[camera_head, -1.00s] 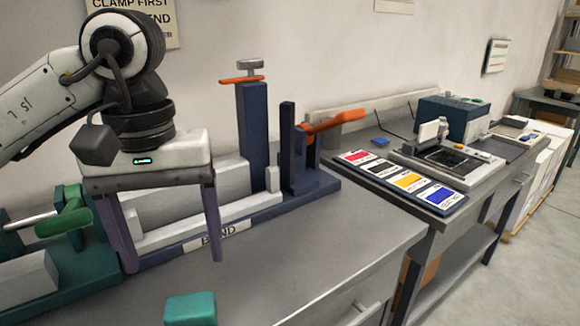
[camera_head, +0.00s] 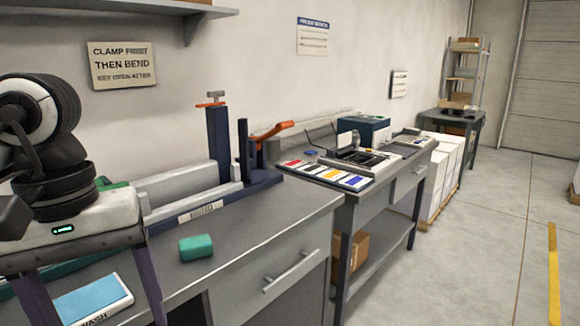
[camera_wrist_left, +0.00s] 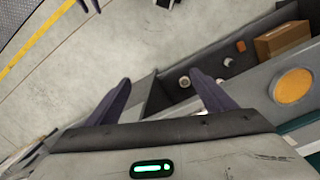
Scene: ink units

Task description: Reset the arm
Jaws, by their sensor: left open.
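My left gripper (camera_head: 98,300) is at the lower left of the head view, its two dark purple fingers apart and pointing down. Nothing is between the fingers in the left wrist view (camera_wrist_left: 161,88). In the head view it hangs in front of the bench (camera_head: 245,225), near a blue-topped pad (camera_head: 92,300) and left of a teal block (camera_head: 196,247). Two small dark tips at the top left edge of the left wrist view may be my right gripper; their state is unclear.
A bending jig (camera_head: 217,150) with an orange lever stands at the back of the bench. A second table (camera_head: 385,190) holds colour cards (camera_head: 325,175) and a printing unit (camera_head: 365,158). Open floor (camera_head: 480,250) lies to the right. A shelf (camera_head: 160,8) hangs upper left.

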